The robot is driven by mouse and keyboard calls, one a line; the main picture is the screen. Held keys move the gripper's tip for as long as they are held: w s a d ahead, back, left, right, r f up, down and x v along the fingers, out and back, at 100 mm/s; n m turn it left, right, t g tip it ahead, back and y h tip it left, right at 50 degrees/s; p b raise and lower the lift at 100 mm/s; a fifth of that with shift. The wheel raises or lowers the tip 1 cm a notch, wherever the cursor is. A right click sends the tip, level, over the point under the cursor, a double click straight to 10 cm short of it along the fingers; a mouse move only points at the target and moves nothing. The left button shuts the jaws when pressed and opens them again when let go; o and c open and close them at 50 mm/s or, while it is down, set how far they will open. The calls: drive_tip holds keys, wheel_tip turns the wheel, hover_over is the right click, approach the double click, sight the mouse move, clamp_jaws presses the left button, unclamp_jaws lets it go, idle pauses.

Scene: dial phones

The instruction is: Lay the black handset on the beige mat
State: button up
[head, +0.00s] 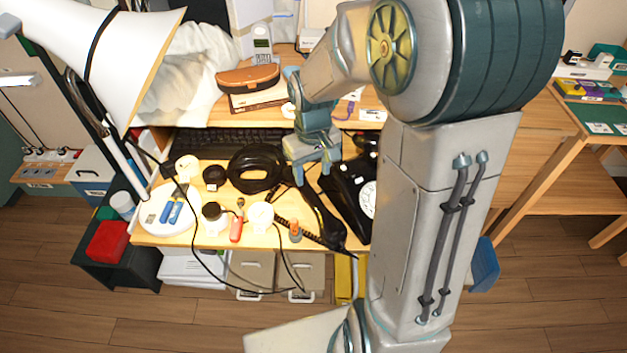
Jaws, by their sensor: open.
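The black handset (325,218) lies slantwise on the desk, at the left side of a black dial phone (345,190), with its lower end near the desk's front edge. A dark coiled cord shows at its left. My gripper (314,174) points down over the handset's upper end, with its jaws apart. I cannot tell whether the fingers touch the handset. My arm hides the right part of the phone, and the white dial shows only partly. I cannot make out a beige mat; part of the desk is behind my arm.
A black cable coil (257,168), white adapters (187,168), a red-handled tool (236,229) and a white lamp base (170,208) crowd the desk left of the handset. A keyboard (225,140) lies behind. A brown case (248,78) rests on the raised shelf.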

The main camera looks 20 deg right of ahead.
drive_tip(key=s+r+m+t, duration=0.1)
drive_tip(key=s+r, duration=0.2)
drive_tip(key=s, duration=0.4)
drive_tip(key=s+r+m+t, duration=0.1)
drive_tip(key=s+r, duration=0.3)
drive_tip(key=s, duration=0.2)
drive_tip(key=shift+s+r+m, duration=0.3)
drive_tip(key=shift+s, duration=0.1)
